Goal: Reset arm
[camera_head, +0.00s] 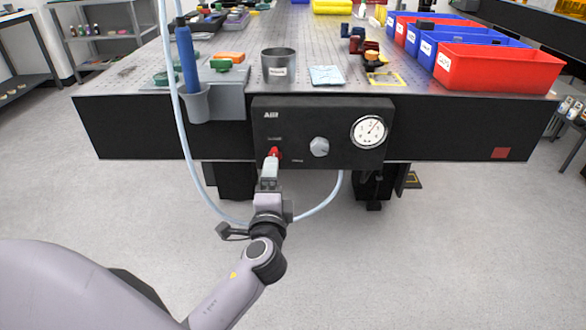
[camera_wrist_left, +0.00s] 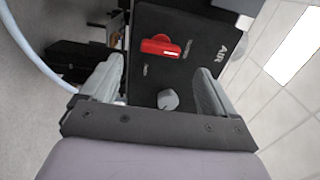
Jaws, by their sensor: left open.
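My left gripper (camera_head: 269,172) is in front of the black air panel (camera_head: 290,120) on the front of the table. In the left wrist view the left gripper (camera_wrist_left: 158,90) has its two fingers spread wide with nothing between them. A red switch or handle (camera_head: 274,153) on the panel is just beyond the fingertips and partly hidden by them in the head view. The red handle also shows whole in the left wrist view (camera_wrist_left: 161,47). A grey knob (camera_head: 319,147) and a round dial gauge (camera_head: 370,131) are to its right. My right gripper is not in view.
The perforated table top (camera_head: 300,60) bears a grey cup (camera_head: 279,65), a blue rod in a grey holder (camera_head: 188,60), and red and blue bins (camera_head: 500,70) at right. A pale hose (camera_head: 180,130) hangs left of the panel. The floor in front is clear.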

